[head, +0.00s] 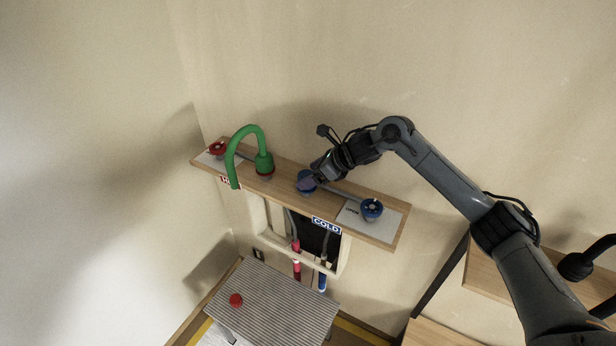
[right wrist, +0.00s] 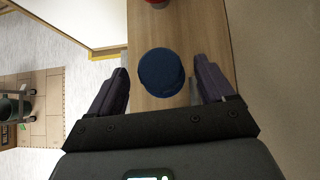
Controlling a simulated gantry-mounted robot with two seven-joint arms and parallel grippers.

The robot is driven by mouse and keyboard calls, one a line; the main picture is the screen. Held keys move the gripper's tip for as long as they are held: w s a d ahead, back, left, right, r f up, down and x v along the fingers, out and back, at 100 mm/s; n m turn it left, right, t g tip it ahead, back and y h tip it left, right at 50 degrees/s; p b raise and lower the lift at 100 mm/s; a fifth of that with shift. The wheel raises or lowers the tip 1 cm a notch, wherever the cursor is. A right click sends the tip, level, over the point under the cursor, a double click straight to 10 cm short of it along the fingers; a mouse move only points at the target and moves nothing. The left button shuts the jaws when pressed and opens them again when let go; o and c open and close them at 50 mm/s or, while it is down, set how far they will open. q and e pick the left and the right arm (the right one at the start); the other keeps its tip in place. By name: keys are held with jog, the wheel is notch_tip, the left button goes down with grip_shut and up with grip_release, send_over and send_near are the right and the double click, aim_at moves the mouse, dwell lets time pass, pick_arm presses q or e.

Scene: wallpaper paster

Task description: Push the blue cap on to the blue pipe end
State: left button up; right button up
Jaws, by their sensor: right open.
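A round blue cap (head: 306,181) is on the wooden shelf, at the left end of a thin grey pipe. In the right wrist view the cap (right wrist: 161,72) is a dark blue disc between my two fingers, with gaps on both sides. My right gripper (head: 317,177) is open, pointing down and left, and partly covers the cap in the head view. A blue pipe end (head: 322,281) shows below the COLD label, under the wall opening. I cannot tell whether the round blue piece is loose or fixed. My left gripper is not in view.
The wooden shelf (head: 285,168) also bears a green curved spout (head: 264,160), a red knob (head: 217,148) and a blue knob (head: 371,208). A red pipe (head: 296,268) hangs beside the blue one. A red piece (head: 236,300) sits on the ribbed grey surface (head: 270,310) below.

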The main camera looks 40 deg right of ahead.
jog(key=b+v, duration=0.1)
jog(key=v, duration=0.7)
jog(key=shift+s+d+r, duration=0.15)
jog(key=shift+s+r, duration=0.1)
